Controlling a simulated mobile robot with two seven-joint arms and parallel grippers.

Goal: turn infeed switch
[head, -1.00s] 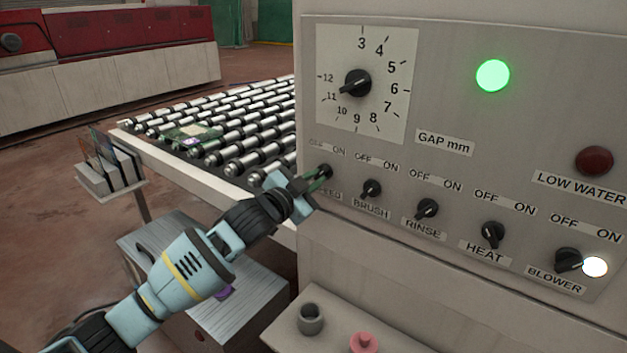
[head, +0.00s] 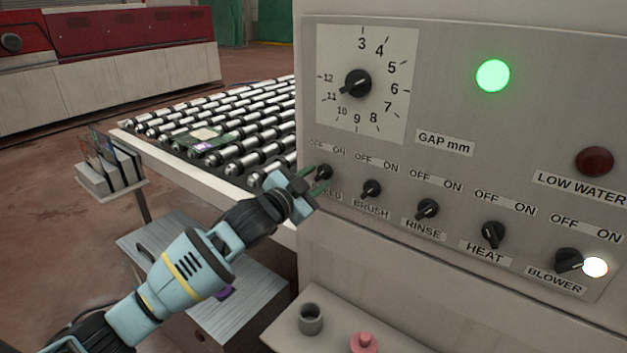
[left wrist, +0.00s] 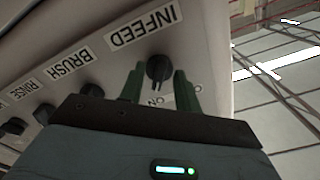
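The infeed switch (head: 324,172) is the small black knob at the left end of the panel's bottom row, with OFF and ON printed above it. Its pointer leans down to the left in the head view. My left gripper (head: 311,181) is open at this knob, its two green fingers apart. In the left wrist view the infeed knob (left wrist: 158,69) shows between the spread fingertips of the gripper (left wrist: 158,82), with a gap visible on each side. The INFEED label (left wrist: 143,26) is readable there. My right gripper is in neither view.
The brush (head: 371,188), rinse (head: 427,209), heat (head: 493,235) and blower (head: 568,261) knobs run to the right. A gap dial (head: 358,83) sits above. A roller conveyor (head: 262,133) lies behind my left arm. A shelf (head: 292,332) juts out below the panel.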

